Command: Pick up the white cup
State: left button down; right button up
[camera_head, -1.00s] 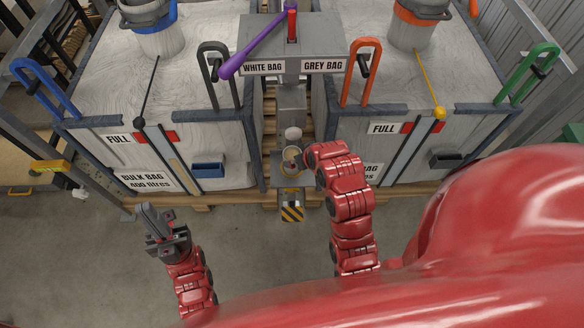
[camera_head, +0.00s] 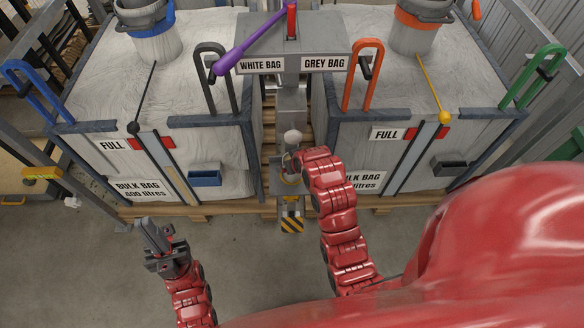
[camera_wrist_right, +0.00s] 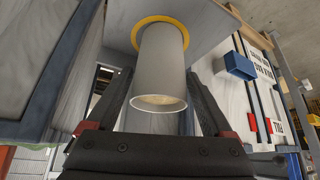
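The white cup (camera_wrist_right: 160,65) stands upright on a yellow ring (camera_wrist_right: 134,32) on a grey plate, its open rim toward the right wrist camera. The wrist picture is upside down. My right gripper (camera_wrist_right: 161,72) is open, with one black finger on each side of the cup and a gap showing on both sides. In the head view my right gripper (camera_head: 293,161) is at the plate between the two bulk bags and mostly hides the cup. My left gripper (camera_head: 152,234) is empty, low at the left over the floor; its finger gap is unclear.
Two grey bulk bags (camera_head: 205,140) stand left and right of a narrow gap. A sign box (camera_head: 290,60) with a purple lever (camera_head: 250,40) sits above it. A white rounded piece (camera_head: 292,137) is just behind my right gripper. A striped yellow-black pedal (camera_head: 292,222) is below. Open floor lies in front.

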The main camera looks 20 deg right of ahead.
jog(key=c, duration=1.2)
jog(key=shift+c, duration=0.2)
